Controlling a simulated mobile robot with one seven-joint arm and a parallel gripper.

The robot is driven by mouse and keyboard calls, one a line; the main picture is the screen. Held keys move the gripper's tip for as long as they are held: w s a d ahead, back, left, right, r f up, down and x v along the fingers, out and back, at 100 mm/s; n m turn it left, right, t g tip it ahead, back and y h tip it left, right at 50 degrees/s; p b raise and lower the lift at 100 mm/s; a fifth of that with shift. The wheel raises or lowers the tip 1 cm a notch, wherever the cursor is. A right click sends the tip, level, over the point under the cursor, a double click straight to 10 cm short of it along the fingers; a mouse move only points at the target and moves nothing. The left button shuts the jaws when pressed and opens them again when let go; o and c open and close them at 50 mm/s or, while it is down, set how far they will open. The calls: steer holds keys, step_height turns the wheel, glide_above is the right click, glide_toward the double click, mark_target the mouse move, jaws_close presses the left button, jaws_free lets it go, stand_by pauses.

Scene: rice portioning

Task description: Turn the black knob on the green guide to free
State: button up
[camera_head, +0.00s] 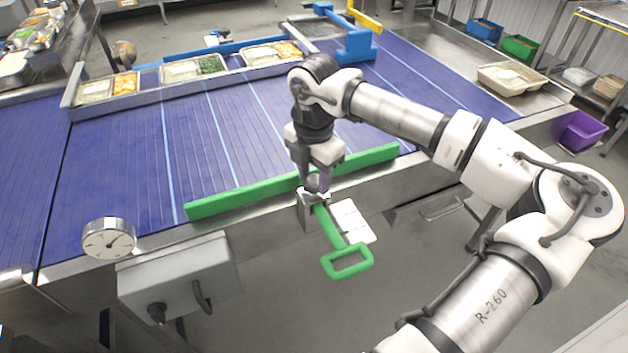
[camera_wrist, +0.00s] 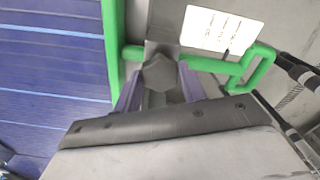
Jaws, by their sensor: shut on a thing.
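The green guide (camera_head: 240,200) is a long bar lying along the near edge of the blue belt. A green rod with a loop handle (camera_head: 347,262) sticks out from it toward the front, past a metal bracket. The dark knob (camera_wrist: 158,72) is by the rod in the wrist view. My gripper (camera_head: 313,188) points down over the bracket and hides the knob in the head view. In the wrist view its fingers (camera_wrist: 160,88) stand on either side of the knob, shut on it. The guide also shows in the wrist view (camera_wrist: 113,40).
A white card (camera_head: 355,222) with text too small to read is beside the rod. A round dial (camera_head: 109,240) and a grey box (camera_head: 175,275) with a switch are at the left front. Food trays (camera_head: 193,70) line the far side. The belt behind the guide is clear.

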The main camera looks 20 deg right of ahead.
steer(key=n+b, duration=0.5)
steer(key=shift+f+n, duration=0.2)
steer(key=shift+n, duration=0.1)
steer(key=n+b, duration=0.2)
steer(key=n, duration=0.3)
steer(key=shift+r+b, duration=0.1)
steer(key=shift+b, duration=0.3)
steer(key=n+b, duration=0.1)
steer(key=n, duration=0.5)
steer(key=shift+n+b, duration=0.3)
steer(key=n, duration=0.5)
steer(key=shift+r+n+b, duration=0.1)
steer(key=shift+n+b, duration=0.2)
steer(key=shift+b, duration=0.1)
steer(key=o, duration=1)
steer(key=shift+r, duration=0.1)
